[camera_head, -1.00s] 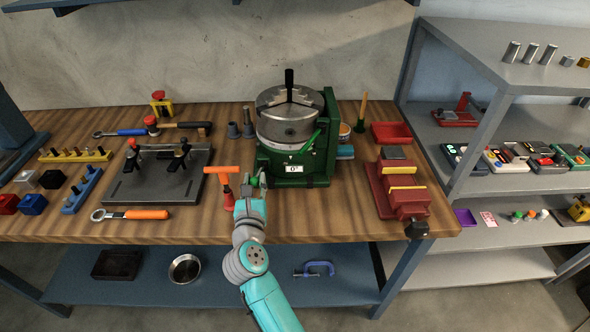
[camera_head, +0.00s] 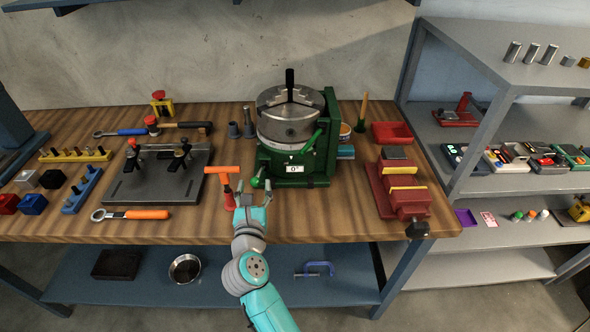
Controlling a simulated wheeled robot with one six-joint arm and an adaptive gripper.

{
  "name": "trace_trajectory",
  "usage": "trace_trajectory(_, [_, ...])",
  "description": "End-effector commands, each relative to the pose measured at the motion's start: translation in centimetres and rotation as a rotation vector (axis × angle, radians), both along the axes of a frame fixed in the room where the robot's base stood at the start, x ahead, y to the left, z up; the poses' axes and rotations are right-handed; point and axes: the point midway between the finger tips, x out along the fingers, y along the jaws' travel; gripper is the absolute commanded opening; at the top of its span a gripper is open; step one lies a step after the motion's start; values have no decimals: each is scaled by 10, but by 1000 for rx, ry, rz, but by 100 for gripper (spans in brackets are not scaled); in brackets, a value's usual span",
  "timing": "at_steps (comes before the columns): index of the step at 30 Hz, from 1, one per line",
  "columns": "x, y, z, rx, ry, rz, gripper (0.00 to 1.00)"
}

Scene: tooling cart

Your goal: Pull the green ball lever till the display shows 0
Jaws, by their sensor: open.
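The green rotary table (camera_head: 330,150) stands at the back middle of the bench with a silver round chuck (camera_head: 290,115) on top. Its small white display (camera_head: 293,169) reads 0°. The green ball lever (camera_head: 257,182) sticks out low at the left of its base, its ball at the outer end. A second green handle (camera_head: 313,140) slants across the front right. My gripper (camera_head: 254,190) is open and empty, its fingers spread just in front of and below the ball. I cannot tell whether a finger touches it.
An orange T-handle tool (camera_head: 222,171) stands close left of my gripper. A dark fixture plate (camera_head: 160,186) lies farther left, and a red vise (camera_head: 399,190) stands to the right. Bare bench (camera_head: 325,215) lies between my gripper and the vise.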

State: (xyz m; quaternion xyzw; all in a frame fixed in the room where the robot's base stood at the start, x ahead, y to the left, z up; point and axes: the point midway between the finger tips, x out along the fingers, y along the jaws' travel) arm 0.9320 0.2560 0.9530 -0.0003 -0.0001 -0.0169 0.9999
Motion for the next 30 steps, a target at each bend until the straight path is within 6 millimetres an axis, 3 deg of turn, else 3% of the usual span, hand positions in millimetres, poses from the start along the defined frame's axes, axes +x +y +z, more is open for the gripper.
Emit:
trace_trajectory(15, [-43,1,0,0,0,0,58])
trace_trajectory(30, [-47,1,0,0,0,0,58])
